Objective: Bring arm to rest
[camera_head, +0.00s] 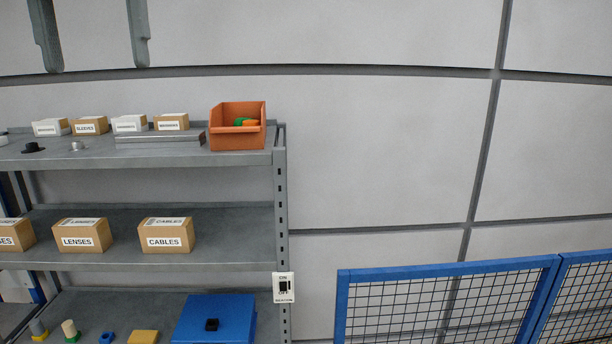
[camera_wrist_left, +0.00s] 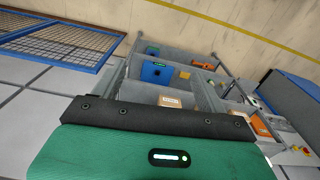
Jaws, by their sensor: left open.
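My left gripper (camera_head: 96,69) shows at the top left of the head view as two grey fingers that hang down from the upper edge. The fingers are well apart, with only the pale wall behind the gap, so it is open and empty. It touches nothing in this view. The rest of the left arm is out of the picture. My right gripper is in neither view.
A grey shelf rack (camera_head: 240,265) stands at the left. It holds an orange bin (camera_head: 237,138), labelled boxes such as the cables box (camera_head: 166,236), and a blue case (camera_head: 213,318). A blue mesh fence (camera_head: 440,268) stands at the lower right. The wall between is clear.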

